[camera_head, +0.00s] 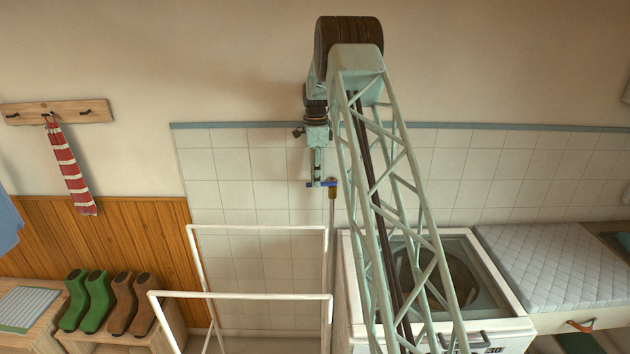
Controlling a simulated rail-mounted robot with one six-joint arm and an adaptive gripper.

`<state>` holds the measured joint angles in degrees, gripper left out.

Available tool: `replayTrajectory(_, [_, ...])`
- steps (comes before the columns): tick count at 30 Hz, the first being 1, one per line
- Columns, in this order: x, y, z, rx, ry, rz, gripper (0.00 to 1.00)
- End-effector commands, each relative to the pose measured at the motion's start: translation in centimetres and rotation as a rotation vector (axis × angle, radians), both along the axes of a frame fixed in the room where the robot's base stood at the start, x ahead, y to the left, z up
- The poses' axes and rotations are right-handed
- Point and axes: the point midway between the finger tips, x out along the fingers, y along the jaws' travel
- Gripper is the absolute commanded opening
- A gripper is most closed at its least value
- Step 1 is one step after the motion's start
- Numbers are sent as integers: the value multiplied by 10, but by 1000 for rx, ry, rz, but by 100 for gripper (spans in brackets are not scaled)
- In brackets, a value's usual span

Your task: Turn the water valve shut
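The water valve shows as a small brass body (333,191) on top of a thin upright pipe against the tiled wall. Its blue lever (309,184) lies roughly level, pointing left from the brass body. My gripper (319,182) hangs pointing down from my arm, with its fingertips at the blue lever, just left of the brass body. The fingertips overlap the lever in this view. It is too small to tell whether they are closed on it or only beside it.
A white drying rack (240,296) stands below and left of the valve. A top-loading washing machine (350,270) stands below right, partly behind my arm. A quilted pad (550,265) lies farther right. Boots (97,300) and a striped towel (72,175) are at left.

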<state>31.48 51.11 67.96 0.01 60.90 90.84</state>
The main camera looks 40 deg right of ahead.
Motion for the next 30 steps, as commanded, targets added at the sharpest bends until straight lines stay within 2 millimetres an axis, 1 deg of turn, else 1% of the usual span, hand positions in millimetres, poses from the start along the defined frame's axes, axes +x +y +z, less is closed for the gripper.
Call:
replayTrajectory(1, [0,0,0,0,0,0,20])
replayTrajectory(3, [0,0,0,0,0,0,26])
replayTrajectory(13, [0,0,0,0,0,0,26])
replayTrajectory(17, [0,0,4,0,0,0,26])
replayTrajectory(23, [0,0,17,-1,-1,0,26])
replayTrajectory(30, [0,0,48,-1,-2,0,26])
